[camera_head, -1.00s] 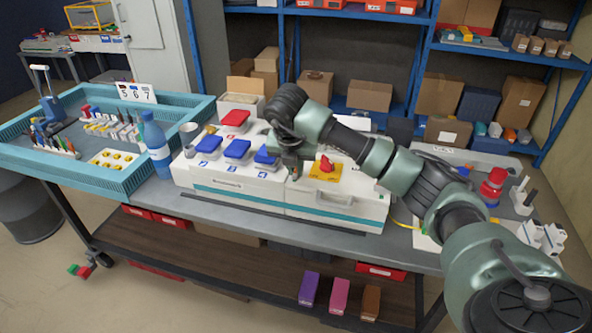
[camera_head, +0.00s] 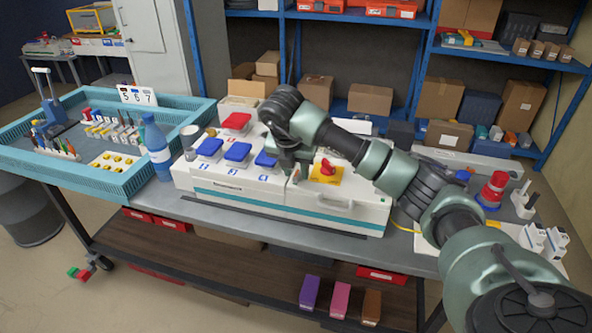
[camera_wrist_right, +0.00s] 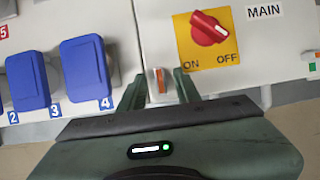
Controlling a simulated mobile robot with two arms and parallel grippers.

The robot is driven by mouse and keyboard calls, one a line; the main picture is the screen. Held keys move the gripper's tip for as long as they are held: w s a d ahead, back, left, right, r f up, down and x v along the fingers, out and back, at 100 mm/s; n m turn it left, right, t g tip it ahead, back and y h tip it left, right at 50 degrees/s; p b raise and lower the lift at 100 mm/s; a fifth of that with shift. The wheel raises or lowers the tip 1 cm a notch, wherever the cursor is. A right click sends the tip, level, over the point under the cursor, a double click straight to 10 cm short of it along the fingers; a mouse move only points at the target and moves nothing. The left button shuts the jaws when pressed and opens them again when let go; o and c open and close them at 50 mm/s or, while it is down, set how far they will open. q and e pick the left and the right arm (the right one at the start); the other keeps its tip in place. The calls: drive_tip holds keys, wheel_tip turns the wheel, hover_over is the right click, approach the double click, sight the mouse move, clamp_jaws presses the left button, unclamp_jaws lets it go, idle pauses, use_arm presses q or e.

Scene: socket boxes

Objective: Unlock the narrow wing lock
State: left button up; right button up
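A small upright part with an orange strip, seemingly the narrow wing lock (camera_wrist_right: 160,80), sits on the white socket box (camera_wrist_right: 125,25), between the blue covers and the yellow switch plate. My right gripper (camera_wrist_right: 158,88) is open, with one finger on each side of this part. I cannot tell whether either finger touches it. In the head view my right gripper (camera_head: 291,162) is over the middle of the box (camera_head: 240,192), and the arm hides part of the box top. My left gripper is not in view.
A red rotary switch (camera_wrist_right: 208,28) on a yellow plate, marked ON, OFF and MAIN, is right of the gripper. Blue covers (camera_wrist_right: 84,72) are close on its left. A blue bottle (camera_head: 156,150) and teal tray (camera_head: 125,186) stand left of the box.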

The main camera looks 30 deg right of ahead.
drive_tip(key=b+v, duration=0.1)
drive_tip(key=v, duration=0.6)
drive_tip(key=shift+r, duration=0.4)
drive_tip(key=shift+a, duration=0.15)
